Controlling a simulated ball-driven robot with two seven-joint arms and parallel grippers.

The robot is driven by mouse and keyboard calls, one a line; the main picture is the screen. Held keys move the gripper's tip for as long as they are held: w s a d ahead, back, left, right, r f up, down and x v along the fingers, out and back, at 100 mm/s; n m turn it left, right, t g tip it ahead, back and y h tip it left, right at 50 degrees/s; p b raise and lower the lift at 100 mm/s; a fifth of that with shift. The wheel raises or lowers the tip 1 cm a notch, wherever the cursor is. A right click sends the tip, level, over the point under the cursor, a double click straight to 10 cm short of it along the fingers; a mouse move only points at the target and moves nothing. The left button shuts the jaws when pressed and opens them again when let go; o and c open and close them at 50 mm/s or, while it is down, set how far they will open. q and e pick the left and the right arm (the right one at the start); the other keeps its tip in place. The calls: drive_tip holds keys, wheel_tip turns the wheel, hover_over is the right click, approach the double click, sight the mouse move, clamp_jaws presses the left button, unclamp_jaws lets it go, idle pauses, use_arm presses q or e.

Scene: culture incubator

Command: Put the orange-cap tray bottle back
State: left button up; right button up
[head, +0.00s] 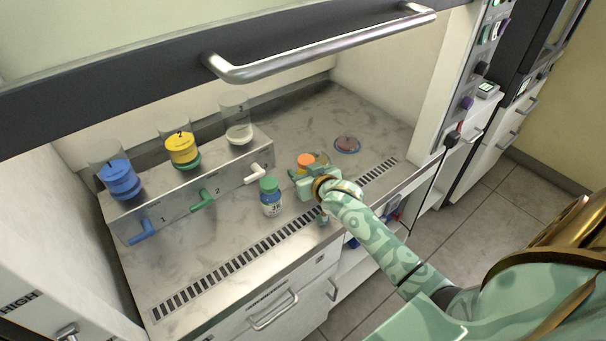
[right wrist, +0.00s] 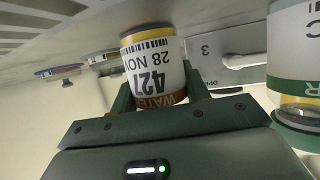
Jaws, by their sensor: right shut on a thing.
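The orange-cap bottle (head: 306,160) is on the right part of the cabinet's work surface in the head view, partly hidden by my right gripper (head: 308,183). In the right wrist view the picture is upside down. There the bottle (right wrist: 152,62), labelled 427 and 28 NOV, sits between the fingers of my right gripper (right wrist: 158,97), which is shut on it. Its cap is hidden in this view. I cannot tell whether its base touches the surface. No tray is clearly visible. My left gripper is not in view.
A green-cap bottle (head: 271,197) stands just left of my right gripper. A metal stand (head: 185,200) with several numbered levers and clear cylinders is further left. A small reddish dish (head: 346,145) lies behind right. A vent grille (head: 235,265) runs along the front; the raised sash handle (head: 330,45) hangs above.

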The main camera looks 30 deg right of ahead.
drive_tip(key=shift+r, duration=0.1)
drive_tip(key=o, duration=0.9)
drive_tip(key=shift+s+r, duration=0.15)
drive_tip(key=shift+s, duration=0.1)
drive_tip(key=p+v, duration=0.3)
drive_tip(key=v, duration=0.7)
drive_tip(key=shift+s+a+r+p, duration=0.1)
drive_tip(key=shift+s+r+p, duration=0.05)
drive_tip(key=shift+p, duration=0.25)
drive_tip(key=shift+s+r, duration=0.15)
drive_tip(key=shift+s, duration=0.4)
